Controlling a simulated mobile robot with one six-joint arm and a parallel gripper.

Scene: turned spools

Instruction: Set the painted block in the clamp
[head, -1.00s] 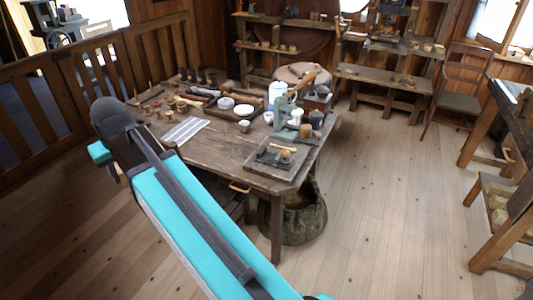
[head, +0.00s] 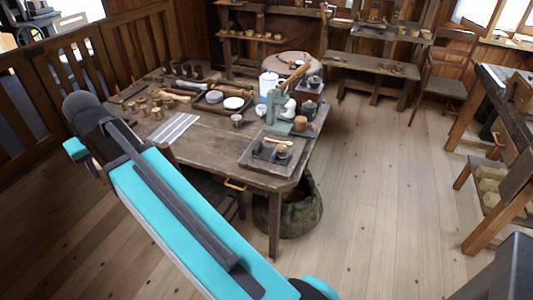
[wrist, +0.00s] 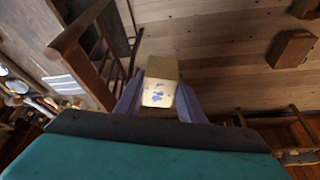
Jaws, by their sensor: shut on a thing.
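The painted block (wrist: 160,88) is a pale wooden block with blue marks on one face. It shows in the wrist view, between the two grey-violet fingers of my gripper (wrist: 160,100), which is shut on it. In the head view the block and my fingers are hidden behind my arm, at the left by the table's near left side. A green metal device (head: 279,112) that looks like the clamp stands on the table's right part. My gripper is well to the left of it. I cannot make out its jaws.
The wooden table (head: 205,150) also bears several small turned pieces, a striped sheet (head: 174,129), a tray of white dishes and a grey board (head: 262,160) near its front right corner. A sack (head: 300,210) stands below.

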